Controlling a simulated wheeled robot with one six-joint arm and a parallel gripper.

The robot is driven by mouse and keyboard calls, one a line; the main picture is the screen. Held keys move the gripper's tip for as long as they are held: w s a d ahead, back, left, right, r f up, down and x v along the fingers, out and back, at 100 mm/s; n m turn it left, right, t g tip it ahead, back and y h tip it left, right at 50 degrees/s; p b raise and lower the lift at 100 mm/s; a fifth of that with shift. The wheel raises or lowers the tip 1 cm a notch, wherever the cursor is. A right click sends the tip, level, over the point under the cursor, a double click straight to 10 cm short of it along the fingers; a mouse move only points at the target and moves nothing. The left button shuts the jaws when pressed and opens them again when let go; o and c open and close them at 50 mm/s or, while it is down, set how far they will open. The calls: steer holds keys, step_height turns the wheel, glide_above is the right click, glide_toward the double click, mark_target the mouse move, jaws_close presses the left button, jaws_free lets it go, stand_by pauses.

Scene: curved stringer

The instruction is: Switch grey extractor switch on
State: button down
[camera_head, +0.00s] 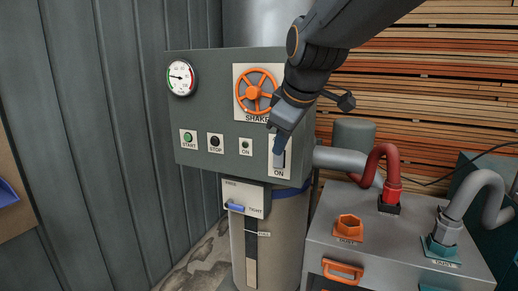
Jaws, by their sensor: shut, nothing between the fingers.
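The grey extractor switch (280,158) sits on a white plate at the lower right of the dark control panel, above the word ON. My arm comes down from the top right.
The panel (206,105) also carries a gauge (181,77), an orange handwheel (257,89), and START (188,137) and STOP (215,142) buttons. A grey metal cabinet (335,225) with hoses stands at the lower right. Stacked boards (430,75) lie behind.

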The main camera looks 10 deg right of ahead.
mark_target(279, 159)
steer(key=x, duration=0.3)
steer(key=w+d+x, duration=0.1)
steer(key=x, duration=0.2)
steer(key=r+p+x, duration=0.1)
steer(key=x, duration=0.3)
steer(key=shift+w+d+f, duration=0.1)
steer(key=shift+w+d, duration=0.15)
steer(key=shift+d, duration=0.15)
steer(key=shift+w+d+f, duration=0.1)
steer(key=shift+w+d, duration=0.2)
steer(key=shift+w, duration=0.2)
steer(key=shift+w+d+f, duration=0.2)
steer(key=shift+w, duration=0.05)
steer(key=shift+r, duration=0.2)
